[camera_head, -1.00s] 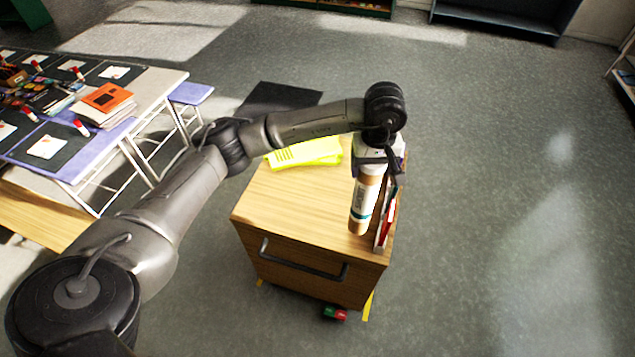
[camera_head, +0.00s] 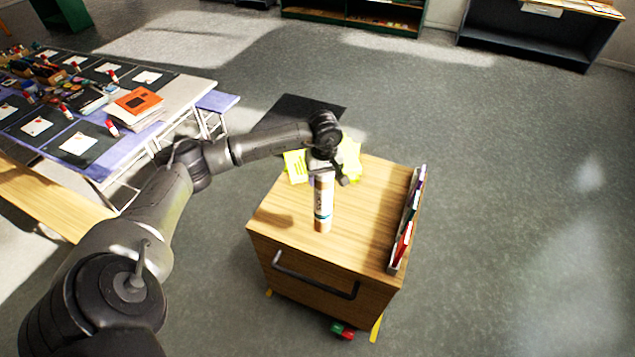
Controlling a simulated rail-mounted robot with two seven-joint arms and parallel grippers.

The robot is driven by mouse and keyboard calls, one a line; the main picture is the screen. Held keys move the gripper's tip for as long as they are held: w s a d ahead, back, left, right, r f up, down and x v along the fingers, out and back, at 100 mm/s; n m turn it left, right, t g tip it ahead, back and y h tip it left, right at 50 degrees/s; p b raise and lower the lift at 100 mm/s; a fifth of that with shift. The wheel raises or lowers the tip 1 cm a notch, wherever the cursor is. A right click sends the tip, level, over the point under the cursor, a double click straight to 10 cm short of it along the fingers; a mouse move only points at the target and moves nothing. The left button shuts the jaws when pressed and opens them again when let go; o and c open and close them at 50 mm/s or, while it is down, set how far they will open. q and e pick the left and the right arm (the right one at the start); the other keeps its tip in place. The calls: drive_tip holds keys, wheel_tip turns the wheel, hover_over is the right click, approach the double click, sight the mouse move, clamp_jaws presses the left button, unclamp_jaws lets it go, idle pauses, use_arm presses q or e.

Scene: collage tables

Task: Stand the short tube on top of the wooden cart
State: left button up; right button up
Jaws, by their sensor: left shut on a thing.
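The short tube (camera_head: 323,205) is tan with a white and blue label and is upright over the wooden cart (camera_head: 360,215). My left gripper (camera_head: 323,174) is shut on the tube's upper end from above. The tube's lower end shows against the cart top, left of its middle. I cannot tell whether it touches the wood. The cart has a dark handle on its front. My right gripper is not in view.
A yellow item (camera_head: 350,158) lies at the cart's back, partly hidden by my gripper. A rack of books (camera_head: 407,220) stands along the cart's right edge. Tables with papers (camera_head: 78,143) are at the left. The cart top's right-middle part is clear.

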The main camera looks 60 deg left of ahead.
sight(323, 201)
use_arm(q)
drive_tip(key=shift+s+a+f+p, duration=0.2)
drive_tip(key=shift+a+f+p, duration=0.1)
drive_tip(key=shift+f, duration=0.45)
drive_tip(key=shift+s+a+f+p, duration=0.25)
drive_tip(key=shift+a+f, duration=0.1)
drive_tip(key=shift+f, duration=0.45)
drive_tip(key=shift+s+a+f+p, duration=0.15)
drive_tip(key=shift+a+f+p, duration=0.15)
drive_tip(key=shift+f, duration=0.95)
drive_tip(key=o, duration=1.2)
drive_tip(key=shift+o, duration=0.2)
